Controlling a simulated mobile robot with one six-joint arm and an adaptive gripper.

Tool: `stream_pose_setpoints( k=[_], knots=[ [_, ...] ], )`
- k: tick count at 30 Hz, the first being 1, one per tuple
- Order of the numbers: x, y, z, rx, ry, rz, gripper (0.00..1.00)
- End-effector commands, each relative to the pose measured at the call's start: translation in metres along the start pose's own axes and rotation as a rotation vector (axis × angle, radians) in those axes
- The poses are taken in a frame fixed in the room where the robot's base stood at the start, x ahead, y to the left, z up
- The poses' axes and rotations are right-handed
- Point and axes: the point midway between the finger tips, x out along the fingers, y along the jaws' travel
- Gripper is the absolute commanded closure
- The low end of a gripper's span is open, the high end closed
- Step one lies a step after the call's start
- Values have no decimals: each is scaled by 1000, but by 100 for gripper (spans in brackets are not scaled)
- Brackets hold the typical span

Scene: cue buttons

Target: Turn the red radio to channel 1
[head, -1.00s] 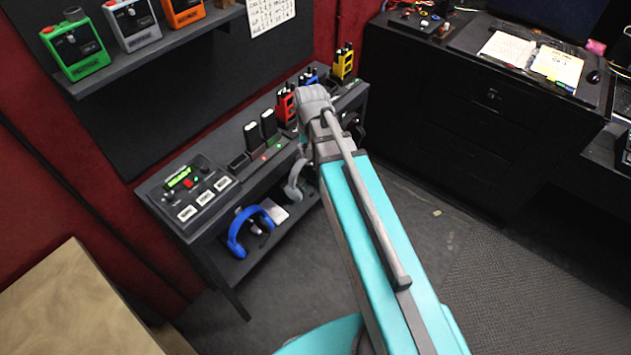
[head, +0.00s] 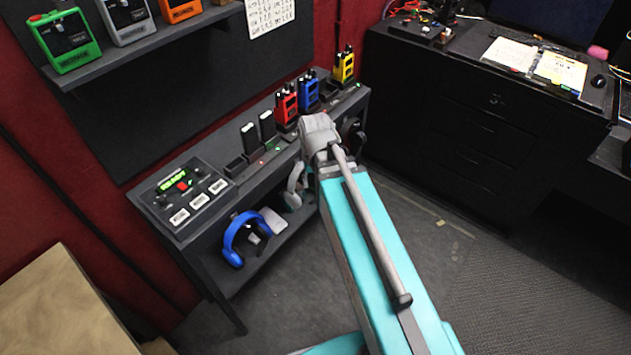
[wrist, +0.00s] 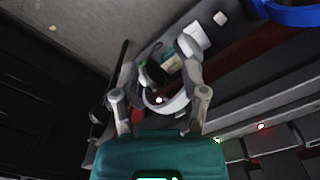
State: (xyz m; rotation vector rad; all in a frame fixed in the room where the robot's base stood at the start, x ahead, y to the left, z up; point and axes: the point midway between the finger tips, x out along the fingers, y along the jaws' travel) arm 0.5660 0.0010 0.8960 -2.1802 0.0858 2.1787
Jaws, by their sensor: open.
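The red radio (head: 287,104) stands upright in a dark charger on the shelf top in the head view, with a blue radio (head: 307,92) to its right. My gripper is hidden behind my arm's end in the head view, just in front of and below the radios. In the wrist view my gripper (wrist: 160,60) is open, its two grey fingers apart. White headphones (wrist: 170,100) on the lower shelf show between and beyond the fingers. I cannot make out the red radio or its knob in the wrist view.
A yellow radio (head: 344,65) stands at the right end. Black handsets (head: 250,138) and a control box (head: 182,192) stand to the left. Blue headphones (head: 236,238) lie on the lower shelf. A dark cabinet (head: 480,125) stands at right; the floor in front is clear.

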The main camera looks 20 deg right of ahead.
Motion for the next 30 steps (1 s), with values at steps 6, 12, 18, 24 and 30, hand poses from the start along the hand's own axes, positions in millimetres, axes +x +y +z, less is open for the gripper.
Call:
stream_pose_setpoints(
  k=[6,12,18,24,30],
  knots=[
    [0,0,1,-1,0,0,43],
    [0,3,26,-62,-1,1,43],
    [0,3,28,-82,-1,2,43],
    [0,3,28,-81,-1,2,43],
    [0,3,28,-81,-1,2,43]
  ],
)
